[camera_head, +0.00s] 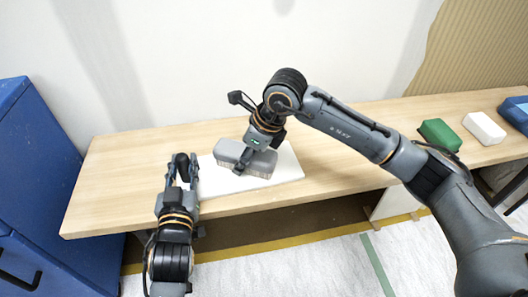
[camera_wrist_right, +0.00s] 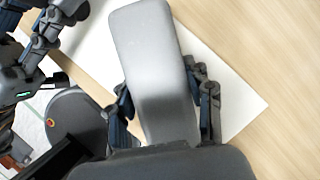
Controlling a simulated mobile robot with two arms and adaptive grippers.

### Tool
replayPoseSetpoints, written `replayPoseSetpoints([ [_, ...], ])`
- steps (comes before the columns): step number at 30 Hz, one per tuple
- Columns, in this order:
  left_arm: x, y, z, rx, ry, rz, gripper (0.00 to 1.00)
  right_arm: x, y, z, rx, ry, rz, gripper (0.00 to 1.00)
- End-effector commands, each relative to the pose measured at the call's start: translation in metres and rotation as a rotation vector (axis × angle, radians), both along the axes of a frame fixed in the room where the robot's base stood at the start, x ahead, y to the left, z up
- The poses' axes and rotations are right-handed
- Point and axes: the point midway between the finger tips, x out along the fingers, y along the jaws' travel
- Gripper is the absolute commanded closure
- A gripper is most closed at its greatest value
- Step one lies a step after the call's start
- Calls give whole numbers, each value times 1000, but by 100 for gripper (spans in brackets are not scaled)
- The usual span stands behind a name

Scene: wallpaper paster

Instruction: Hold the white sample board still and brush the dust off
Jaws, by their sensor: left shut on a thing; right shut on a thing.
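The white sample board (camera_head: 289,167) lies flat on the wooden table near its front edge. My left gripper (camera_head: 183,172) is shut on the board's left edge. My right gripper (camera_head: 243,163) is shut on a grey brush (camera_head: 262,164), whose pale bristles point down over the board. In the right wrist view, the brush's smooth grey back (camera_wrist_right: 150,65) sits between the two fingers, with the white board (camera_wrist_right: 238,105) below it. I cannot tell from these views whether the bristles touch the board. No dust can be made out; the brush and arm hide part of the board.
The wooden table (camera_head: 120,180) is bare left of the board and behind it. A green block (camera_head: 440,134), a white block (camera_head: 484,128) and a blue item (camera_head: 515,112) stand at its right end. A blue cabinet (camera_head: 45,190) stands at the left.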

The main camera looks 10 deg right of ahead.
Motion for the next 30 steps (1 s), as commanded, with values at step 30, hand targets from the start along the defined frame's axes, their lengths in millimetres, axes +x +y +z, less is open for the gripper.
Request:
replayPoseSetpoints([
  [30, 0, 1, -6, 2, 14, 2, 100, -2, 26, 82, 0, 0, 0, 63],
])
